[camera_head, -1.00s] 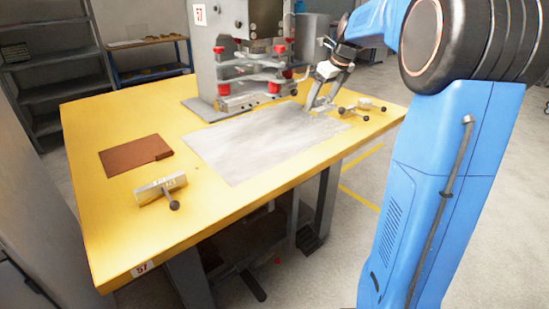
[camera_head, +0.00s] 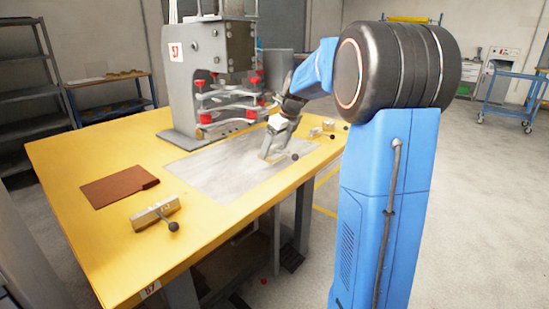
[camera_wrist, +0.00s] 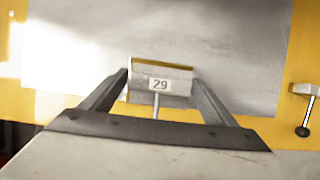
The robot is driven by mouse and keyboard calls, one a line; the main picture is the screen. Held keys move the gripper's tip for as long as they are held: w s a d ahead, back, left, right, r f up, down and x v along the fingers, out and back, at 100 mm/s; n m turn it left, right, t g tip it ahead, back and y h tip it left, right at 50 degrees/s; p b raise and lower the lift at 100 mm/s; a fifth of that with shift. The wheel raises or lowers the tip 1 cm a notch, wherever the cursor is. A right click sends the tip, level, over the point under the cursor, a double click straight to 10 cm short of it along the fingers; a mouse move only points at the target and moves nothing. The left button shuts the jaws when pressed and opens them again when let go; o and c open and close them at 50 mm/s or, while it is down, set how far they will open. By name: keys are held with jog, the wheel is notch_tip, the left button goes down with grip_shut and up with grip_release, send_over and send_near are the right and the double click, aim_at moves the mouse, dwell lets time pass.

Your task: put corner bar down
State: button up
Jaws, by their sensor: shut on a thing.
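The corner bar, a pale metal piece labelled 29 (camera_wrist: 160,70), sits between the two fingers of my gripper (camera_wrist: 160,80) in the wrist view. Its thin handle points back toward my palm. In the head view my gripper (camera_head: 271,152) points down at the right part of the grey sheet (camera_head: 205,172). The bar's dark knob (camera_head: 294,156) shows beside the fingers, and most of the bar is hidden there. I cannot tell whether the bar touches the sheet.
A press with red knobs (camera_head: 212,70) stands at the table's back. Another knobbed bar (camera_head: 155,213) lies at the front left, near a brown sheet (camera_head: 118,190). More knobbed pieces (camera_head: 322,131) lie at the right corner. Yellow tabletop (camera_head: 85,150) is clear at the left.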

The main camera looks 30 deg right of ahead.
aim_at(277, 151)
jog(key=shift+f, duration=1.8)
jog(key=shift+f, duration=0.2)
jog(key=o, duration=1.5)
jog(key=shift+r, duration=0.15)
jog(key=v, duration=1.2)
